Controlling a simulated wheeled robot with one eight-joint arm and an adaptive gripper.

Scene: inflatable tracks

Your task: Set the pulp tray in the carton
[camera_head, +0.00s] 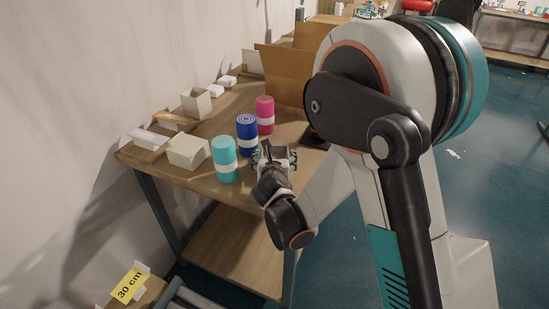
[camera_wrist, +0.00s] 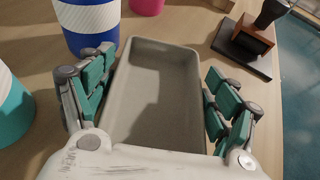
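The pulp tray (camera_wrist: 155,85) is a grey, shallow, rectangular tray on the wooden table, seen from above in the wrist view. My gripper (camera_wrist: 158,100) is open around it, with one green-padded finger beside each long side. The left finger is very close to the tray's wall; I cannot tell whether it touches. In the head view my gripper (camera_head: 274,158) is low over the table's front right part and largely hides the tray. The carton (camera_head: 283,73) is an open brown cardboard box with raised flaps, at the table's far end, partly hidden by my arm.
Teal (camera_head: 224,160), blue (camera_head: 246,135) and pink (camera_head: 265,115) rolls stand left of my gripper. Small boxes (camera_head: 188,152) line the wall side.

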